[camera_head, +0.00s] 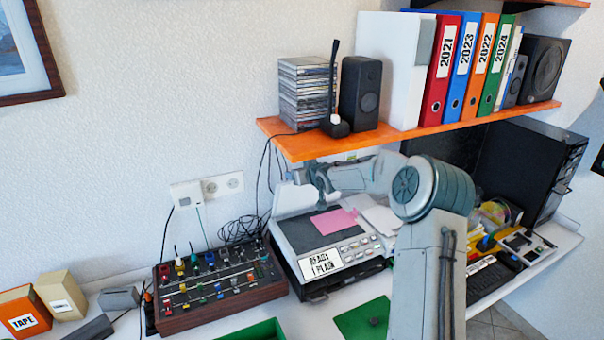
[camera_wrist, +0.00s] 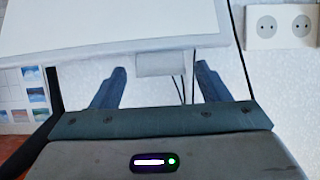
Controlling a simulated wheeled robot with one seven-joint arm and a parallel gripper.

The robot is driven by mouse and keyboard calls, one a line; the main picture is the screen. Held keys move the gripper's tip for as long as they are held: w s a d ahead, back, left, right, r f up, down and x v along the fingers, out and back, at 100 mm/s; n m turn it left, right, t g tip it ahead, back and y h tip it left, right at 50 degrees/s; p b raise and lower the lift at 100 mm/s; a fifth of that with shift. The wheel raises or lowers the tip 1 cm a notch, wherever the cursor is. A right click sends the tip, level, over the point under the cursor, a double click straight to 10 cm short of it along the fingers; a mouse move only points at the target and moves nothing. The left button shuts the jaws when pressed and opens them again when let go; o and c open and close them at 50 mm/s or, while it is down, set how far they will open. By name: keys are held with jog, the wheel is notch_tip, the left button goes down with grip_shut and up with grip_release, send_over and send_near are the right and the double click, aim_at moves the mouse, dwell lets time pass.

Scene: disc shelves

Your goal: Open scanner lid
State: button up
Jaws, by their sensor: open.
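The scanner (camera_head: 302,232) stands on the desk, with a dark flat top and a "READY / PLAIN" label. A white panel, apparently its lid (camera_head: 287,198), stands raised at the scanner's back, partly hidden by my arm. In the wrist view the lid (camera_wrist: 120,25) fills the top, with a pale tab (camera_wrist: 165,64) at its edge. My gripper (camera_head: 321,182) is at the raised lid, below the orange shelf. Its fingers (camera_wrist: 161,70) are open on either side of the tab, with gaps visible. Whether a finger touches the lid is unclear.
The orange shelf (camera_head: 390,130) with binders and speakers hangs close above my gripper. A mixer (camera_head: 218,287) stands left of the scanner. Pink paper (camera_head: 334,221) lies on the scanner. Cables hang by the wall near a socket (camera_head: 222,185). A black computer case (camera_head: 530,165) is at right.

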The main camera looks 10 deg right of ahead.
jog(key=v, duration=1.4)
jog(key=shift+b, duration=0.45)
jog(key=shift+f, duration=0.1)
